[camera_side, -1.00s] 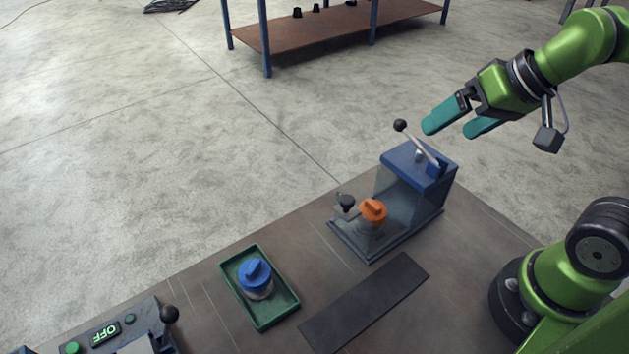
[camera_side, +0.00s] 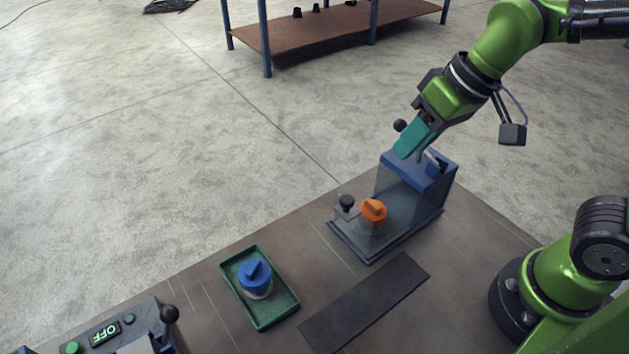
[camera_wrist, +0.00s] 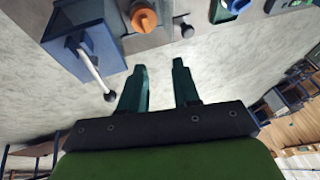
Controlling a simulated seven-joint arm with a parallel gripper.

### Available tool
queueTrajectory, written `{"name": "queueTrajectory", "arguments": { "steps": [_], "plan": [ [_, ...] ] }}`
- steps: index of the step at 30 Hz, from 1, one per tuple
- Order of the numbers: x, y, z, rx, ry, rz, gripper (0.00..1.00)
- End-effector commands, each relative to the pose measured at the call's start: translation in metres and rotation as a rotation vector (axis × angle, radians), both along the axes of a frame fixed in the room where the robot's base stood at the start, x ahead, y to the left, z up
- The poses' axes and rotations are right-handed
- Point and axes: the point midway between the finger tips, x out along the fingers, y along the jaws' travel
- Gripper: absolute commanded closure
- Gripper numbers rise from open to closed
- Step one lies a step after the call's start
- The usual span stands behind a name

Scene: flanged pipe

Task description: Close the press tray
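The press (camera_side: 410,170) has a blue top, clear sides and a lever with a black ball (camera_side: 400,125). Its tray (camera_side: 345,240) sticks out toward the left, with a black knob (camera_side: 346,201) at its outer end. A part with an orange cap (camera_side: 373,210) stands on the tray. My gripper (camera_side: 403,153) is above the press top beside the lever, which it partly hides. In the wrist view my gripper (camera_wrist: 159,75) is open and empty, its teal fingers apart.
A green tray (camera_side: 231,278) holding a part with a blue cap (camera_side: 255,273) stands left of the press. A dark mat (camera_side: 365,303) lies in front. A control box marked OFF (camera_side: 106,333) is at the lower left.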

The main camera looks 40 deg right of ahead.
Motion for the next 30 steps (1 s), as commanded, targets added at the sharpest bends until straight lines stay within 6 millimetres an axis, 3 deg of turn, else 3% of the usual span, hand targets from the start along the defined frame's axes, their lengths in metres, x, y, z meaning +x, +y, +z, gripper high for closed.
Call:
{"name": "queueTrajectory", "arguments": {
  "steps": [1, 6, 12, 16, 19, 23, 30],
  "plan": [
    [0.008, 0.021, -0.004, -0.054, 0.043, 0.114, 0.77],
    [0.027, 0.082, -0.017, -0.265, 0.148, 0.511, 1.0],
    [0.037, 0.156, -0.04, -0.524, 0.256, 0.986, 1.0],
    [0.039, 0.194, -0.049, -0.667, 0.318, 1.246, 1.0],
    [0.045, 0.205, -0.044, -0.734, 0.353, 1.375, 1.0],
    [0.048, 0.201, -0.026, -0.755, 0.372, 1.457, 1.0],
    [0.044, 0.193, -0.036, -0.752, 0.401, 1.516, 1.0]
  ]
}}
